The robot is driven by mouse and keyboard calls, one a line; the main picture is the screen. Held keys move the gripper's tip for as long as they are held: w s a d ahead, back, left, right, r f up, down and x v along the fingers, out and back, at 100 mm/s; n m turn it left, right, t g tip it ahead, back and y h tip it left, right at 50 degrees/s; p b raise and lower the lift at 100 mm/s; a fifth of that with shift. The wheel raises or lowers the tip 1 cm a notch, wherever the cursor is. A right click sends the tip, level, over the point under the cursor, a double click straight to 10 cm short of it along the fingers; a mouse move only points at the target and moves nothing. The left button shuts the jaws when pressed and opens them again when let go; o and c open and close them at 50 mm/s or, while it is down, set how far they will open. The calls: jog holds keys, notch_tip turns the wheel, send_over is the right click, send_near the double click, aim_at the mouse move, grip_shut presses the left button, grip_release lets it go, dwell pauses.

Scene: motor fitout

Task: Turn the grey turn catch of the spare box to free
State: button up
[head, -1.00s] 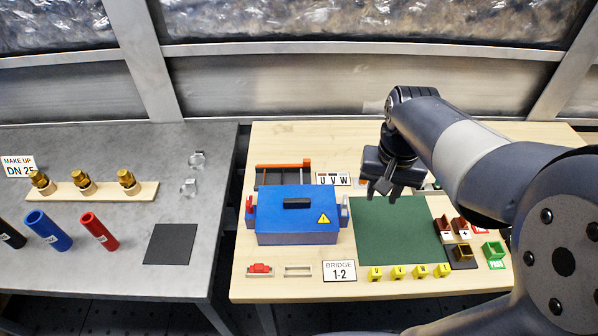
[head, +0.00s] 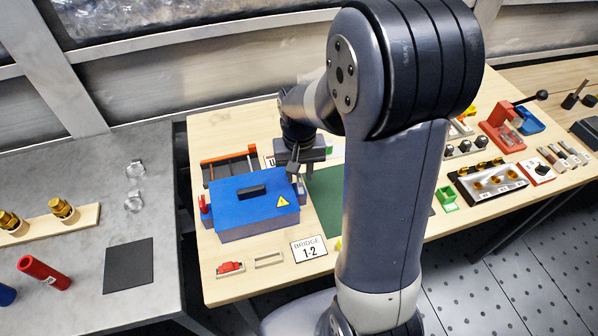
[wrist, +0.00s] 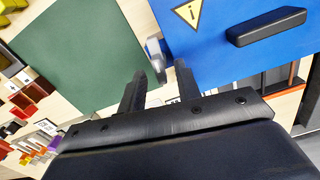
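The spare box is a blue box (head: 240,212) with a black handle and a yellow warning label, standing on the wooden bench. Its grey turn catch (head: 301,190) is on the right end, partly hidden by my gripper. A red catch (head: 205,208) is on the left end. My gripper (head: 297,174) is above and beside the grey catch. In the wrist view, my open gripper (wrist: 160,70) has its two fingers apart, and the grey catch (wrist: 154,50) shows just beyond the gap between their tips. I cannot tell whether a finger touches it.
A green mat (head: 326,190) lies right of the box. A black and orange rack (head: 228,165) stands behind it. A red part (head: 230,268) and a "BRIDGE 1-2" sign (head: 308,248) are in front. My arm hides part of the bench.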

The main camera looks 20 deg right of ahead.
jog(key=shift+f, duration=0.35)
jog(key=shift+c, duration=0.4)
grip_shut()
